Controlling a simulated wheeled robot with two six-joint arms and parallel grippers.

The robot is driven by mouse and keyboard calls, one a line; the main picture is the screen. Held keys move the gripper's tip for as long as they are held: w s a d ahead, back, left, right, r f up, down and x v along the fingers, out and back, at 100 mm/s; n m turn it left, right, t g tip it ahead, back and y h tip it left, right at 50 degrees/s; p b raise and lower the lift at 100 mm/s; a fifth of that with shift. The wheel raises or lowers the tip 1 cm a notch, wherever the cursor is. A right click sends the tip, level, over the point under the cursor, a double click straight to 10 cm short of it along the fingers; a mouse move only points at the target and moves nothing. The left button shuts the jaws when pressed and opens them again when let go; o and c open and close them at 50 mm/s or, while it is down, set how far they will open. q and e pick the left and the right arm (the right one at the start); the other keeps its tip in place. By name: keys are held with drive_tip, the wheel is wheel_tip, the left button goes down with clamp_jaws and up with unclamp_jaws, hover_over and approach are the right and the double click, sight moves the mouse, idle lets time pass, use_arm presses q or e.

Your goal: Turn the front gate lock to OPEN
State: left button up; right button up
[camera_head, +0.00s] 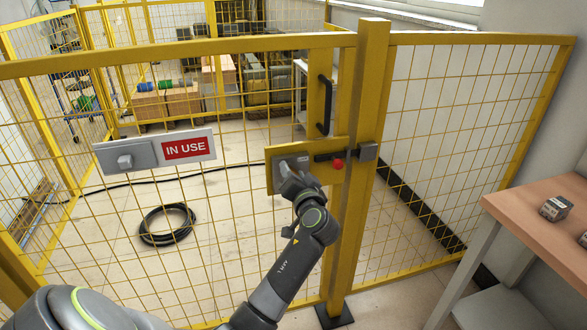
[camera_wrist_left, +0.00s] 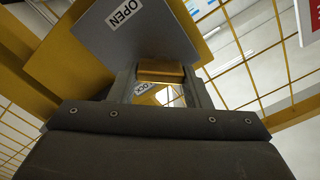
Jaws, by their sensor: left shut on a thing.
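The front gate lock is a grey plate (camera_head: 291,161) on a yellow panel of the yellow mesh gate. My left gripper (camera_head: 295,182) is up against the plate and hides most of it in the head view. In the left wrist view my left gripper (camera_wrist_left: 163,88) is shut on a brass-coloured lock knob (camera_wrist_left: 160,74). A dark bolt with a red ball (camera_head: 337,165) sits right of the plate, beside a grey catch (camera_head: 368,151) on the post. My right gripper is not in view.
A grey switch plate (camera_head: 125,158) with a red IN USE sign (camera_head: 187,147) hangs on the mesh at left. A black gate handle (camera_head: 324,105) is above the lock. A wooden table (camera_head: 530,210) stands at right. A coiled hose (camera_head: 167,225) lies behind the fence.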

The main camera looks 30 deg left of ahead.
use_arm(q)
drive_tip(key=m+p, duration=0.5)
drive_tip(key=m, duration=0.4)
drive_tip(key=shift+m+p, duration=0.3)
drive_tip(key=shift+f, duration=0.1)
idle(0.4)
drive_tip(key=o, duration=1.4)
drive_tip(key=shift+f, duration=0.15)
